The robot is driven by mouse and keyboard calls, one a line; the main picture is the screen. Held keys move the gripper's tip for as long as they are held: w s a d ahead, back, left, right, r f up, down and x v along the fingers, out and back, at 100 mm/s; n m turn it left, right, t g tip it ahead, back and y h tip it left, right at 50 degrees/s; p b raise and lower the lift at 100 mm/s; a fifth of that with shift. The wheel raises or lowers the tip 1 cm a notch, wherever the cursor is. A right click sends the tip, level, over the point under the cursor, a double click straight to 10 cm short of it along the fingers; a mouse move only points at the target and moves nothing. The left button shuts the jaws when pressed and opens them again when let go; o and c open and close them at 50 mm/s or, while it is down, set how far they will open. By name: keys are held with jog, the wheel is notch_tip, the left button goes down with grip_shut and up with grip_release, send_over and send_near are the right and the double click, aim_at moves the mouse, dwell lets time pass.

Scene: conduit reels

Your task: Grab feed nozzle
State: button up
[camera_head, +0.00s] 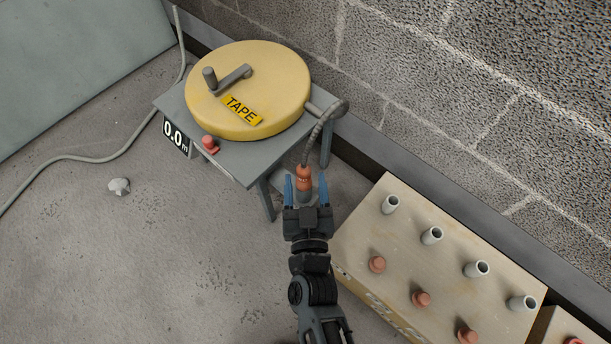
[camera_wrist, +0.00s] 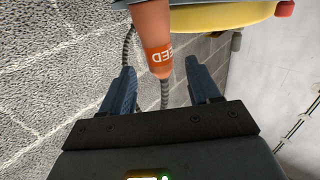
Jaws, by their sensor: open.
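In the wrist view the nozzle (camera_wrist: 155,40) shows an orange band lettered "FEED" and lies ahead of my gripper, between the lines of the fingers. My gripper (camera_head: 305,190) is open, with its two blue fingers on either side of the nozzle in the head view. The fingers (camera_wrist: 162,88) also show apart in the wrist view. I cannot tell whether either finger touches the nozzle.
The reel sits on a grey table (camera_head: 240,165) with a "0.0 m" display (camera_head: 175,137) and a red button (camera_head: 209,145). A beige box (camera_head: 400,240) with several grey tubes and orange knobs stands at right. A block wall (camera_head: 450,80) rises behind. Open floor lies at left.

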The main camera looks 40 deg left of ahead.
aim_at(304, 176)
jog(key=b+x, duration=0.1)
jog(key=x, duration=0.3)
jog(key=shift+f+b, duration=0.15)
jog(key=shift+b, duration=0.15)
jog(key=c, duration=1)
jog(key=shift+c, duration=0.2)
